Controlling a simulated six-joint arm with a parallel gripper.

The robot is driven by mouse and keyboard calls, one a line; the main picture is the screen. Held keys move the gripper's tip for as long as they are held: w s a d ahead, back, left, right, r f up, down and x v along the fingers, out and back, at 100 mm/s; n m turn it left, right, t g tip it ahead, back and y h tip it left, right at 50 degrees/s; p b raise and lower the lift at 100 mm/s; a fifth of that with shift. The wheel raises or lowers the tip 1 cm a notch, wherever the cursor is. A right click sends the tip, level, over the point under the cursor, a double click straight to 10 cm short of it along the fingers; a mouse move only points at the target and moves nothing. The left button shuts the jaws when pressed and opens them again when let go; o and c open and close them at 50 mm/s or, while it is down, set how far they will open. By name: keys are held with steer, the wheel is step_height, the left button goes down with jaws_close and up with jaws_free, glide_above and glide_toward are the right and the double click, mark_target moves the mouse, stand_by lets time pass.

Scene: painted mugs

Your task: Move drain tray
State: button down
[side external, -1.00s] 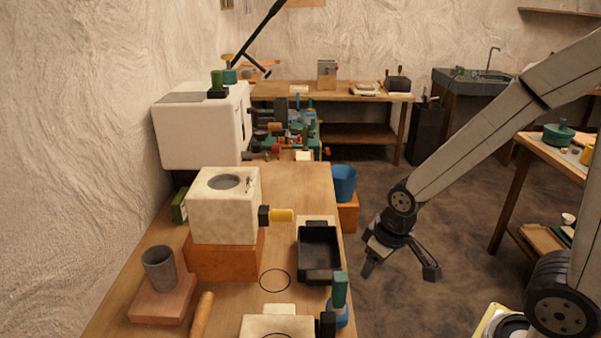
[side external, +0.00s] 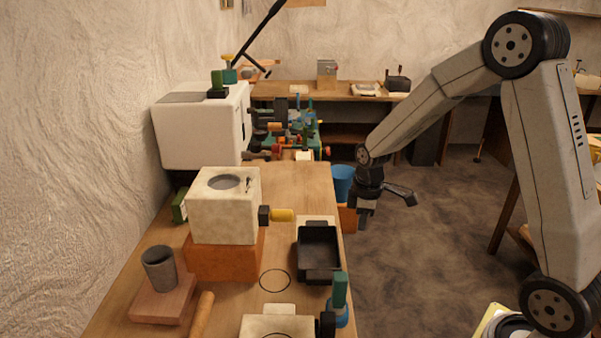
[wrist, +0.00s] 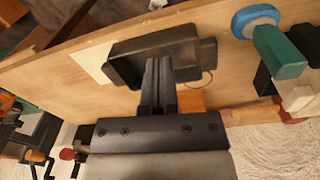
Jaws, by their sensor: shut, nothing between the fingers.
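The drain tray (side external: 318,241) is a black, open rectangular tray near the right edge of the wooden bench, with a pale patch at its far end. It also shows in the wrist view (wrist: 160,45), just past my fingertips and partly covered by them. My gripper (side external: 362,224) hangs just off the bench's right edge, to the right of the tray and a little beyond it. In the wrist view its fingers (wrist: 160,64) are together with nothing between them. I see no clear contact with the tray.
A cream block with a yellow handle (side external: 225,208) stands left of the tray on an orange base (side external: 225,258). A green-and-blue tool (side external: 340,300) stands close in front of the tray. A blue bucket (side external: 343,180) is beyond my gripper. A black circle (side external: 275,281) marks bare bench.

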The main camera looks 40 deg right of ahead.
mark_target(314, 259)
steer(key=d, duration=0.1)
steer(key=w+d+n, duration=0.1)
steer(key=d+f+n, duration=0.1)
steer(key=shift+w+d+g, duration=0.3)
steer(key=shift+w+d, duration=0.05)
steer(key=shift+w, duration=0.05)
steer(key=shift+f, duration=0.15)
steer(key=shift+w+a+f, duration=0.5)
steer(key=shift+f, duration=1.1)
steer(key=shift+w+a+f, duration=0.45)
steer(key=shift+f, duration=1.15)
steer(key=shift+w+a+f, duration=0.5)
steer(key=shift+f, duration=1.1)
steer(key=w+a, duration=0.5)
steer(key=shift+w+a, duration=0.3)
